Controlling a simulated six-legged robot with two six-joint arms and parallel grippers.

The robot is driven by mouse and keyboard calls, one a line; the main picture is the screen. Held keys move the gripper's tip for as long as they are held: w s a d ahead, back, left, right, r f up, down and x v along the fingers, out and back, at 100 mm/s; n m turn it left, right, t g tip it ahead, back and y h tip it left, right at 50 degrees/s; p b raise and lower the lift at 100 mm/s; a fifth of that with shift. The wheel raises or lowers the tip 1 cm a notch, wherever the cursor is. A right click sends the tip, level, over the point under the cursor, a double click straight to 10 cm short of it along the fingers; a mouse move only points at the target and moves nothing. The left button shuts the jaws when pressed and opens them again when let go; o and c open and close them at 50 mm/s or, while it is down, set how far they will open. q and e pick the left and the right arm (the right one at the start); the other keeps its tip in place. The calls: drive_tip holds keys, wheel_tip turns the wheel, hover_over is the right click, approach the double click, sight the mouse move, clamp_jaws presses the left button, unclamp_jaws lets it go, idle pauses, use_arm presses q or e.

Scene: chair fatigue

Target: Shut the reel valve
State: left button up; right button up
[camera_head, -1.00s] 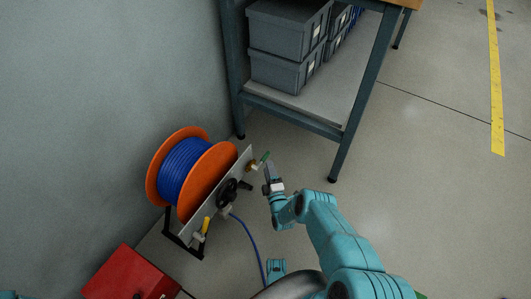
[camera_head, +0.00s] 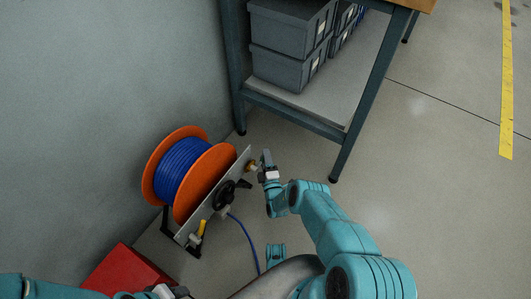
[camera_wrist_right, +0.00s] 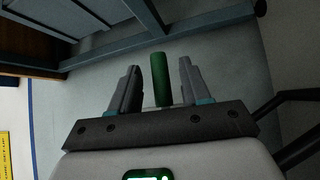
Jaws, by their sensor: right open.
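An orange reel (camera_head: 205,185) wound with blue hose (camera_head: 180,170) stands by the wall behind a grey plate (camera_head: 206,212). The plate carries a brass fitting (camera_head: 251,165) at its upper end, a black handwheel (camera_head: 225,195) in the middle and a yellow lever (camera_head: 202,228) at its lower end. My right gripper (camera_head: 266,158) is at the upper fitting. In the right wrist view, a green handle (camera_wrist_right: 160,78) stands between the open fingers (camera_wrist_right: 157,85), with gaps on both sides. In the head view the gripper mostly hides this handle. My left gripper (camera_head: 165,292) shows partly at the bottom edge.
A red box (camera_head: 128,270) sits at the lower left, near my left arm. A workbench (camera_head: 295,113) with grey bins (camera_head: 285,45) on its shelf stands behind the reel. A blue hose (camera_head: 246,240) hangs from the plate to the floor. The floor on the right is clear.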

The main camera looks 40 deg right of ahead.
drive_tip(key=shift+w+d+f, duration=0.1)
drive_tip(key=shift+w, duration=0.2)
use_arm(q)
drive_tip(key=shift+w+d, duration=0.25)
drive_tip(key=shift+d, duration=0.1)
use_arm(e)
clamp_jaws()
use_arm(q)
drive_tip(key=shift+s+a, duration=0.1)
drive_tip(key=shift+a, duration=0.05)
